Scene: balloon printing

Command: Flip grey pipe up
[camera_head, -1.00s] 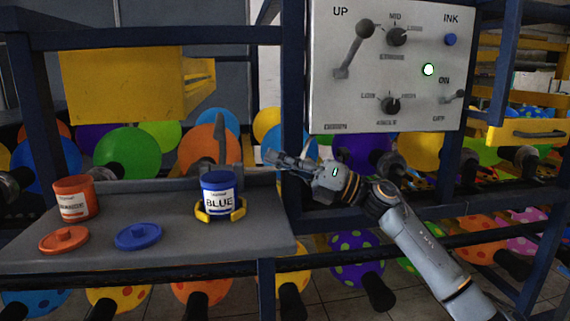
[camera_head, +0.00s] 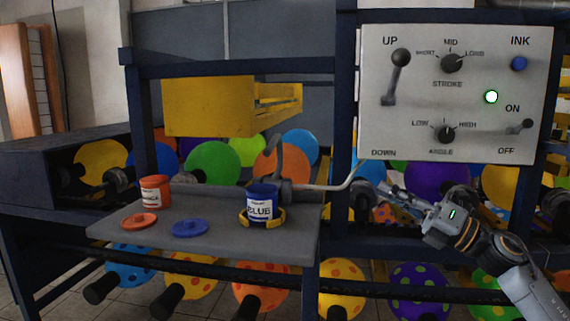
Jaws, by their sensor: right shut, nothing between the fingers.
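The grey pipe (camera_head: 279,152) rises behind the blue can (camera_head: 262,208) and curves over at its top. Its lower end meets a grey block (camera_head: 286,190) at the back of the shelf. The lower part is partly hidden by the can, and I cannot tell whether the pipe touches it. My right gripper (camera_head: 378,190) is shut and empty. It is to the right of the shelf, below the control panel, well apart from the pipe. My left gripper is not in view.
The blue can stands in a yellow holder (camera_head: 279,217) on the grey shelf (camera_head: 225,240). An orange can (camera_head: 155,192), an orange lid (camera_head: 139,221) and a blue lid (camera_head: 190,228) are to its left. The control panel (camera_head: 450,100) hangs at upper right; a white tube (camera_head: 330,187) runs towards it.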

